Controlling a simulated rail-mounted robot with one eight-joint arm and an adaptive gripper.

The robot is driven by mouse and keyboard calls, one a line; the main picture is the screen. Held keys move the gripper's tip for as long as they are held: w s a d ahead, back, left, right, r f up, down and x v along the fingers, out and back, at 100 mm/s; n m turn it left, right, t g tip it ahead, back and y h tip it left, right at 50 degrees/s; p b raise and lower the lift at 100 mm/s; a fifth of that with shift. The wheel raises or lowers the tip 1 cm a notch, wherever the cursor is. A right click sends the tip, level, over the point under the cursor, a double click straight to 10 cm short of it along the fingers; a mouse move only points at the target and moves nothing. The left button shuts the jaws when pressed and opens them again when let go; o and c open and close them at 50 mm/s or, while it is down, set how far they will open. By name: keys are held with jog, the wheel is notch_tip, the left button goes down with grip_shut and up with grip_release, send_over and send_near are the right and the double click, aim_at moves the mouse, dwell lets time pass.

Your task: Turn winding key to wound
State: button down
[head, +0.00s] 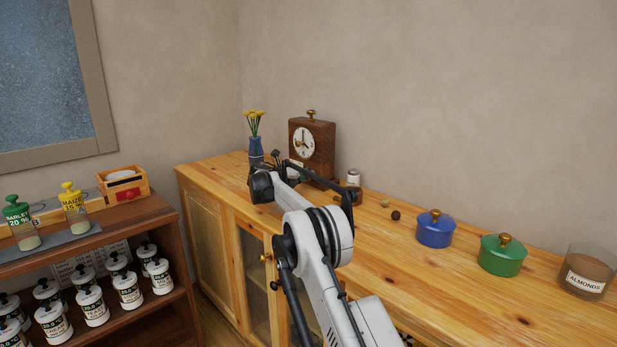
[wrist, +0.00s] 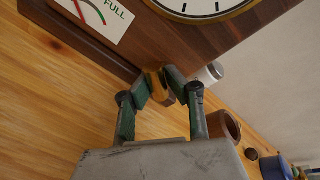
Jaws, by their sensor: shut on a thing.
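The wooden clock (head: 325,150) with a white dial and a brass handle on top stands at the back of the wooden cabinet. In the wrist view, the clock's lower front (wrist: 110,45) fills the upper left. A brass winding key (wrist: 155,86) sticks out near its lower edge. My gripper (wrist: 160,88) is shut on the key, its green-padded fingers on either side, covering part of it. A white gauge plate (wrist: 95,14) reads FULL beside a red and green arc; its needle shows only partly. In the head view, my gripper (head: 284,164) is in front of the clock and the key is hidden.
A blue vase with yellow flowers (head: 256,147) stands left of the clock. A white-topped jar (head: 353,178) and a brown cup (wrist: 224,126) are close on the right. Blue (head: 436,232) and green (head: 502,258) lidded pots stand farther right along the cabinet top.

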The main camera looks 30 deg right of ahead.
jog(key=shift+a+f+m, duration=0.15)
jog(key=shift+m, duration=0.15)
jog(key=shift+m+t+y+p, duration=0.3)
jog(key=shift+m+t, duration=0.3)
jog(key=shift+m, duration=0.5)
jog(key=m, duration=0.1)
jog(key=m+t, duration=0.1)
jog(key=m, duration=0.1)
jog(key=shift+w+a+m, duration=0.1)
jog(key=shift+w+m, duration=0.05)
jog(key=shift+m, duration=0.15)
jog(key=m+t, duration=0.2)
jog(key=m, duration=0.2)
jog(key=shift+w, duration=0.2)
jog(key=shift+w+a+m+t+h, duration=0.1)
jog(key=shift+m+t+h, duration=0.35)
jog(key=shift+m, duration=1.35)
jog(key=shift+r, duration=0.2)
jog(key=c, duration=1.6)
grip_release()
jog(key=shift+a, duration=0.1)
jog(key=shift+c, duration=0.2)
jog(key=shift+f, duration=0.1)
